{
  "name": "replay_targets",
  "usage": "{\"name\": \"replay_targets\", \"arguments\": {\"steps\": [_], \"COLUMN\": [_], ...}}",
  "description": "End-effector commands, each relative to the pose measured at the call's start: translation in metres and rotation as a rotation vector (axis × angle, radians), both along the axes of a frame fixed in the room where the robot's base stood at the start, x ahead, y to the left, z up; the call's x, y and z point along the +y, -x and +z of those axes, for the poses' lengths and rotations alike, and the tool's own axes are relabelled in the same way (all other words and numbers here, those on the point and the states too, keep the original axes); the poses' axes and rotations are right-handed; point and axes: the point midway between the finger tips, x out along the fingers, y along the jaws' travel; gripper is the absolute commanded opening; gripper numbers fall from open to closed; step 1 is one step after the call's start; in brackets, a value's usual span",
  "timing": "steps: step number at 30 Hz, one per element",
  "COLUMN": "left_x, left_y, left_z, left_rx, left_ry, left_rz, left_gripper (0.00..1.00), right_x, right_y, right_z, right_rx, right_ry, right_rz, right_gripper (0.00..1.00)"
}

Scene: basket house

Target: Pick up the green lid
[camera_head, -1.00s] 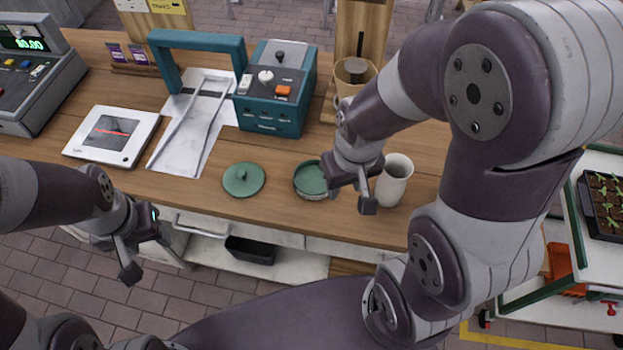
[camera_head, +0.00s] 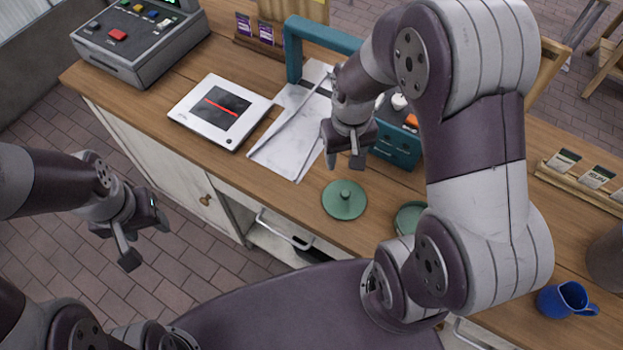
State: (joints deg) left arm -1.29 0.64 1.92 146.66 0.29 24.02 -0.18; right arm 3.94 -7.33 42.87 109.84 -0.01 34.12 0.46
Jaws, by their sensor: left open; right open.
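The green lid (camera_head: 345,200) is a round disc with a small knob on top. It lies flat on the wooden counter near its front edge. My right gripper (camera_head: 344,163) is open and empty, with its fingers pointing down just behind and above the lid, apart from it. A green round dish (camera_head: 410,217) sits to the right of the lid, partly hidden by my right arm. My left gripper (camera_head: 146,240) is open and empty, out in front of the counter over the brick floor, well left of the lid.
A teal sealing machine (camera_head: 395,148) stands behind my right arm. A white scale (camera_head: 220,113) and pale sheet (camera_head: 290,130) lie left of the lid. A cash register (camera_head: 140,40) is at the back left. A blue mug (camera_head: 565,300) stands at right. The counter (camera_head: 270,195) is clear left of the lid.

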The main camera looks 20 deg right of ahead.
Motion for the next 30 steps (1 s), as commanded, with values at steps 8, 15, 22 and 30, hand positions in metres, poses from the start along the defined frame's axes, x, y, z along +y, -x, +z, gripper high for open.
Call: {"name": "replay_targets", "arguments": {"steps": [8,15,22,30], "left_x": [0.0,0.0,0.0,0.0], "left_y": [0.0,0.0,0.0,0.0], "left_z": [0.007,0.019,0.02,0.019], "left_rx": [0.0,0.0,0.0,0.0], "left_ry": [0.0,0.0,0.0,0.0], "left_rz": [-0.001,0.0,0.0,0.0], "left_gripper": [0.52,0.52,0.52,0.52], "right_x": [0.0,-0.001,-0.001,-0.001], "right_y": [0.004,0.007,0.006,0.006], "right_z": [-0.058,-0.091,-0.12,-0.12], "right_rx": [0.013,0.015,0.009,0.008], "right_ry": [-0.001,-0.001,-0.001,-0.001], "right_rz": [0.0,0.0,0.0,0.0], "right_gripper": [0.53,0.53,0.53,0.2]}}
